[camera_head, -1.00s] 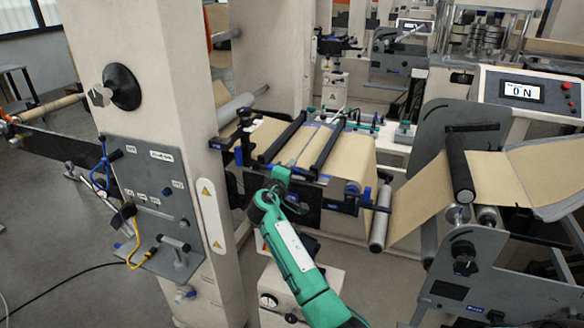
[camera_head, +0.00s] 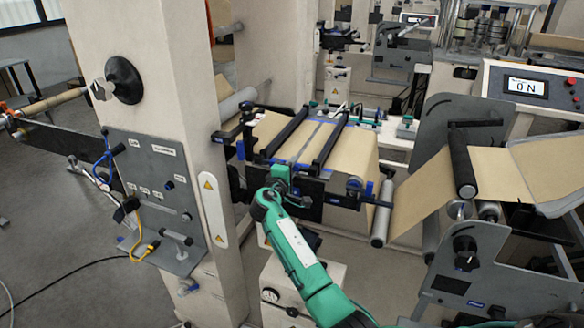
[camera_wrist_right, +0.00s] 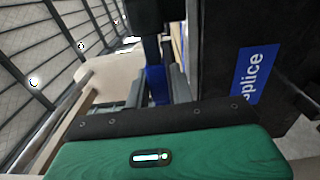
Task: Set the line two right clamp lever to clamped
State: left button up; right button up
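The splice table (camera_head: 371,162) carries a brown kraft web under two long black clamp bars, a left one (camera_head: 290,133) and a right one (camera_head: 331,137). Blue parts show at the table's front edge. I cannot tell which part is the right clamp lever or how it is set. My right gripper (camera_head: 281,174) is at the table's front edge, by the near end of the left bar; its fingertips are not clear. In the right wrist view, a dark post with a blue lower part (camera_wrist_right: 156,84) stands just beyond my green gripper body. My left gripper is not in view.
A beige column (camera_head: 140,50) with a grey control panel (camera_head: 155,190) stands left of the table. A roller (camera_head: 382,212) and grey machine plate (camera_head: 465,262) are at the right. A blue splice label (camera_wrist_right: 248,75) is on a dark panel close to my right wrist.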

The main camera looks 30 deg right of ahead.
jog(key=shift+o, duration=1.3)
jog(key=b+v, duration=0.4)
jog(key=v, duration=0.9)
jog(key=shift+s+a, duration=0.25)
jog(key=shift+s, duration=0.05)
jog(key=shift+f, duration=0.1)
